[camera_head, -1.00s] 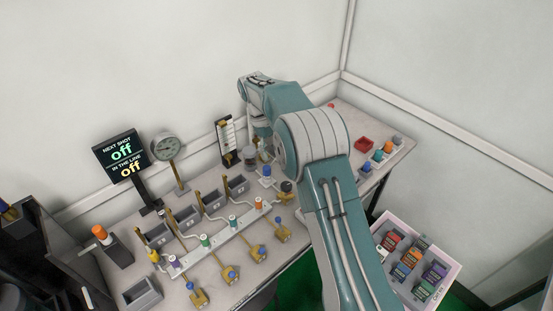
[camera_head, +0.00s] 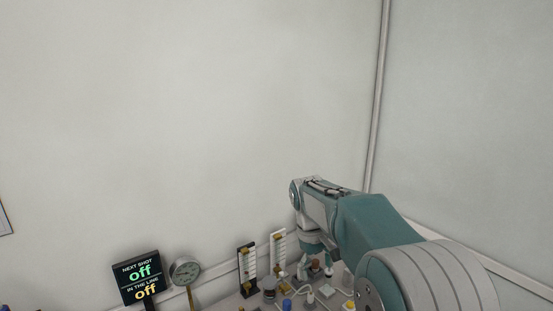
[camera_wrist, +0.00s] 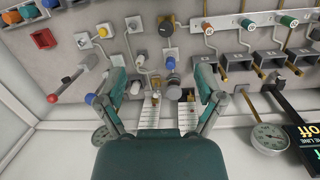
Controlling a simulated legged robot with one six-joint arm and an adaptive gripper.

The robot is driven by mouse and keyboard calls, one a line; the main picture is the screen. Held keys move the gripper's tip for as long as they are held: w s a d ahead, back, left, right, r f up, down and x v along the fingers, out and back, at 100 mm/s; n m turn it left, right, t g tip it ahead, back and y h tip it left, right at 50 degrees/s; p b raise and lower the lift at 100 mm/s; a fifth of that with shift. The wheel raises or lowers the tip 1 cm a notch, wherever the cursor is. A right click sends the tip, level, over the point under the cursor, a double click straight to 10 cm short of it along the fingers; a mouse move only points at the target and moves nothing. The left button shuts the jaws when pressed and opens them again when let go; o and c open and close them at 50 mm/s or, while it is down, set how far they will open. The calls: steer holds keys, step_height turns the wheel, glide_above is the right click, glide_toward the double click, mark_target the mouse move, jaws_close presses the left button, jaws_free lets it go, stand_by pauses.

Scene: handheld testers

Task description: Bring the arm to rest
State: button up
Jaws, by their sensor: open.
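My arm (camera_head: 375,225) is teal and white and reaches in from the lower right in the head view. Its wrist is over the back of the bench, with the end pointing down. In the wrist view my gripper (camera_wrist: 161,76) is open, its two fingers spread wide. I see nothing held between them. Below the fingers are the bench top and two upright scale panels, one white (camera_wrist: 189,118) and one dark-framed (camera_wrist: 155,115). I cannot tell how far the fingertips are from the fittings there.
A sign reading "off" twice (camera_head: 138,278) and a round dial gauge (camera_head: 185,271) stand left of the arm. A red tray (camera_wrist: 44,39), a red-tipped lever (camera_wrist: 72,84) and several valves are on the bench. Walls close off the back and right. Space above the bench is clear.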

steer(key=s+d+r+m+t, duration=0.1)
steer(key=s+d+r+t, duration=0.15)
steer(key=s, duration=0.45)
steer(key=s+d+r+m+t+y, duration=0.1)
steer(key=s+r+m, duration=0.15)
steer(key=s, duration=0.35)
steer(key=s+d+r+m+t, duration=0.1)
steer(key=s+d+r, duration=0.15)
steer(key=s, duration=0.45)
steer(key=s+f+m+t, duration=0.1)
steer(key=s+f+t, duration=0.1)
steer(key=s, duration=0.5)
steer(key=shift+s+f+y, duration=0.3)
steer(key=shift+s+f, duration=0.1)
steer(key=shift+f, duration=0.1)
stand_by(2.9)
